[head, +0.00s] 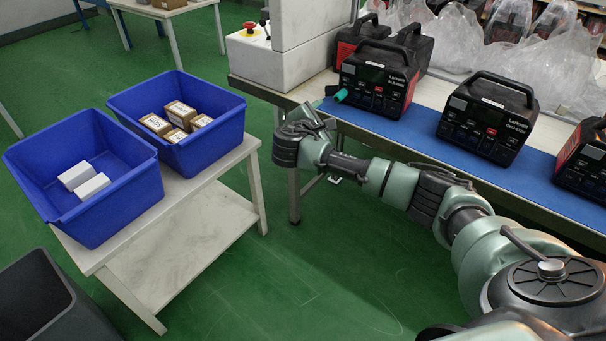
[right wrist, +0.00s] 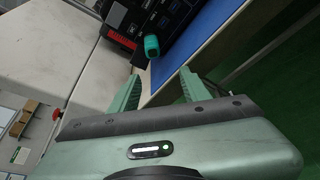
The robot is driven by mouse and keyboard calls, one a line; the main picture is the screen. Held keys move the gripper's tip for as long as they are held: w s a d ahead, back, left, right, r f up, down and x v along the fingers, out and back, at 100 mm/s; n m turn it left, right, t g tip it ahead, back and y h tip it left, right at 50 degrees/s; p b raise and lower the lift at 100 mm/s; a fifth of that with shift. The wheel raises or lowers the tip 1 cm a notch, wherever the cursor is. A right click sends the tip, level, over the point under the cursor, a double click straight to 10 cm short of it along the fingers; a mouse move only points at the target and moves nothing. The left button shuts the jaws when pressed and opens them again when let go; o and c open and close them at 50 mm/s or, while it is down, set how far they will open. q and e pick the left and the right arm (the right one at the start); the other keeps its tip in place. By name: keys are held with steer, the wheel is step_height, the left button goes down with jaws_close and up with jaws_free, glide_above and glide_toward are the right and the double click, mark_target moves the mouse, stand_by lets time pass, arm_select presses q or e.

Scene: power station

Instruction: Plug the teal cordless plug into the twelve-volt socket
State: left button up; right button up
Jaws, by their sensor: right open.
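The teal plug (head: 341,95) is beside the lower left front of a red-and-black power station (head: 378,82), near the edge of the blue mat. In the right wrist view the plug (right wrist: 151,46) lies just beyond my fingertips, apart from them. I cannot tell whether it touches the power station (right wrist: 150,15). Sockets show on the station's front, but the twelve-volt one is too small to pick out. My right gripper (head: 320,104) is open and empty at the table's front edge; its two green fingers also show in the right wrist view (right wrist: 157,82). My left gripper is out of view.
A black power station (head: 488,118) and another red one (head: 585,160) stand to the right on the blue mat (head: 425,124). Plastic-wrapped units (head: 450,40) are behind. Blue bins (head: 85,175) with boxes stand on a low white table (head: 190,215) at left.

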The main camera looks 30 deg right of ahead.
steer(key=s+a+m+g+y+p, duration=0.8)
steer(key=s+a+p, duration=0.7)
steer(key=s, duration=0.4)
steer(key=shift+s+a+r+m, duration=0.15)
steer(key=shift+a+r+m, duration=0.15)
steer(key=shift+a+m, duration=0.5)
steer(key=shift+d, duration=0.25)
